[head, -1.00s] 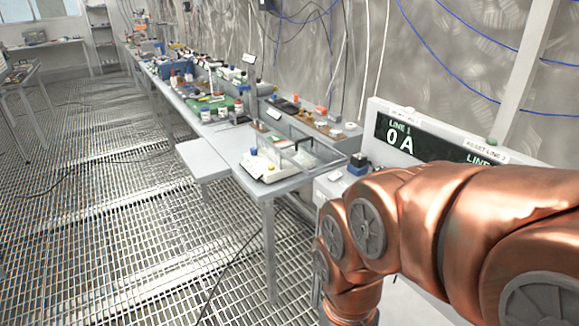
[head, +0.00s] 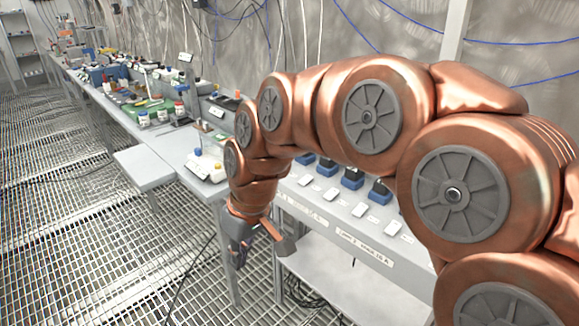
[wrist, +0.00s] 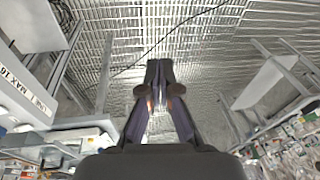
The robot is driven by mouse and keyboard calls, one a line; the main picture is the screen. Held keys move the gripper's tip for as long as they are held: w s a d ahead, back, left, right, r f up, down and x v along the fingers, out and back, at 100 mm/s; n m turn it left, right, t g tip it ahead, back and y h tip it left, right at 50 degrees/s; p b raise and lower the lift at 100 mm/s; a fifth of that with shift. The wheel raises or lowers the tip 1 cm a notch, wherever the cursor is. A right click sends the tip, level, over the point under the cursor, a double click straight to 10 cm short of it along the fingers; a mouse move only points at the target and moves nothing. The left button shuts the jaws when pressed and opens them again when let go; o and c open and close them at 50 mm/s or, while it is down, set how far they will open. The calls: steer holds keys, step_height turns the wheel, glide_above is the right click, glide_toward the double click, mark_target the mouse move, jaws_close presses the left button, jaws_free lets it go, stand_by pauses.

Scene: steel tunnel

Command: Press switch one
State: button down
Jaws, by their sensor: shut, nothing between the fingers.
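A grey switch panel (head: 340,222) on the right in the head view carries a row of white switches, including one at the left (head: 305,180) and one farther right (head: 360,209). Blue blocks (head: 352,178) stand behind them. The small number labels are too small to read, so I cannot tell which is switch one. My gripper (head: 238,254) points down off the panel's left front corner, lower than its top and apart from the switches. In the wrist view its fingers (wrist: 158,75) are together and empty, above the grating floor. My arm hides part of the panel.
A long bench (head: 90,92) with many small items runs to the far left. A low grey shelf (head: 145,168) juts from it. A white board (head: 215,163) stands near my arm. Cables hang under the panel. The grating floor at left is clear.

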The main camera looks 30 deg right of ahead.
steer(key=w+d+t+y+b, duration=0.1)
steer(key=w+d, duration=0.2)
steer(key=w, duration=0.5)
steer(key=w+d+n+t+b, duration=0.1)
steer(key=w+d+t, duration=0.15)
steer(key=w, duration=0.45)
steer(key=w+d+t+y+b, duration=0.1)
steer(key=w+d, duration=0.3)
steer(key=w, duration=0.4)
steer(key=w+d+f+t+h+b, duration=0.1)
steer(key=w+d, duration=0.2)
steer(key=d, duration=0.6)
steer(key=w+d+f+t+h+b, duration=0.1)
steer(key=w+d, duration=0.3)
steer(key=d, duration=0.5)
steer(key=w+d+f+t+h+b, duration=0.1)
steer(key=w+d+f+h, duration=0.1)
steer(key=d, duration=0.7)
steer(key=shift+w+d+f+m, duration=0.15)
steer(key=shift+w+f+m, duration=0.25)
steer(key=shift+w+f, duration=0.35)
steer(key=shift+w+t, duration=0.15)
steer(key=shift+t, duration=0.1)
steer(key=shift+p+x, duration=0.65)
steer(key=shift+x, duration=4.2)
